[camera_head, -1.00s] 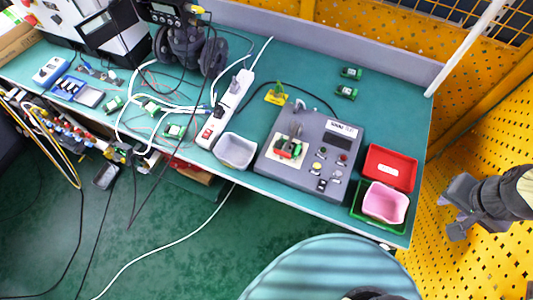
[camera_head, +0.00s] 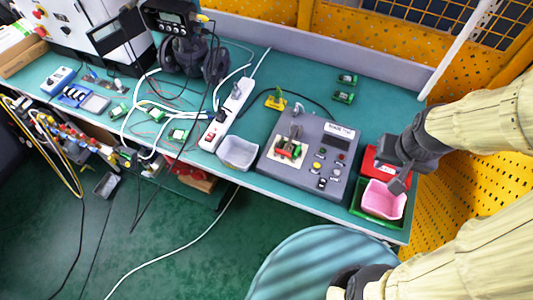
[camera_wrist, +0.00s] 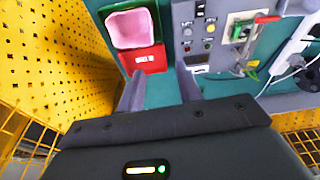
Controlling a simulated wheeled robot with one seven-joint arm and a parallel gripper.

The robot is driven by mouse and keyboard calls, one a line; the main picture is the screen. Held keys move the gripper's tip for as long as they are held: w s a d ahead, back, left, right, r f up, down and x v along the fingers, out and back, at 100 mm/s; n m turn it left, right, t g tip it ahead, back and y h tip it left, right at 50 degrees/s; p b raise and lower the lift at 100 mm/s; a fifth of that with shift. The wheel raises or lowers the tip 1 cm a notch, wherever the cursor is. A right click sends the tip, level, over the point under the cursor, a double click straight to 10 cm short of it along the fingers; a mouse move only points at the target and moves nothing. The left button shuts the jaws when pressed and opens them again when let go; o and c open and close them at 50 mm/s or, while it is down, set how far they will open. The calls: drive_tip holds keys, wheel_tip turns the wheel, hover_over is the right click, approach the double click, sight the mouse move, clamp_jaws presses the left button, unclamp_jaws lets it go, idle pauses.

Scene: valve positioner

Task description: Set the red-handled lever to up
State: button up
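The red-handled lever (camera_head: 287,150) is on a cream plate on the left part of the grey control box (camera_head: 331,170). In the wrist view its red handle (camera_wrist: 266,19) lies roughly sideways across the picture, at upper right. Green parts sit beside it; I cannot tell its set position. My gripper (camera_head: 388,170) is to the right of the box, over the red tray, apart from the lever. In the wrist view its two fingers (camera_wrist: 160,90) are spread with nothing between them.
A red tray (camera_head: 371,164) and a pink bin (camera_head: 384,200) in a green tray are below and beside my gripper. A grey bin (camera_head: 238,153) and a white power strip (camera_head: 227,117) stand left of the box. A yellow perforated wall (camera_wrist: 50,60) is close by.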

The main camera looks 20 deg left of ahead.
drive_tip(key=shift+a, duration=0.35)
drive_tip(key=n+g+h+p, duration=0.3)
drive_tip(key=n+h+p, duration=0.35)
drive_tip(key=n, duration=1.05)
hover_over(281, 151)
drive_tip(key=a+p, duration=0.2)
drive_tip(key=a, duration=0.5)
wheel_tip(281, 151, down, 3)
drive_tip(key=y, duration=0.2)
drive_tip(key=shift+w+d+f, duration=0.15)
drive_tip(key=shift+w+d, duration=0.05)
drive_tip(key=shift+w, duration=0.05)
drive_tip(key=shift+f, duration=0.15)
drive_tip(key=p+x, duration=0.6)
drive_tip(key=x, duration=1.1)
drive_tip(key=shift+w+d, duration=0.1)
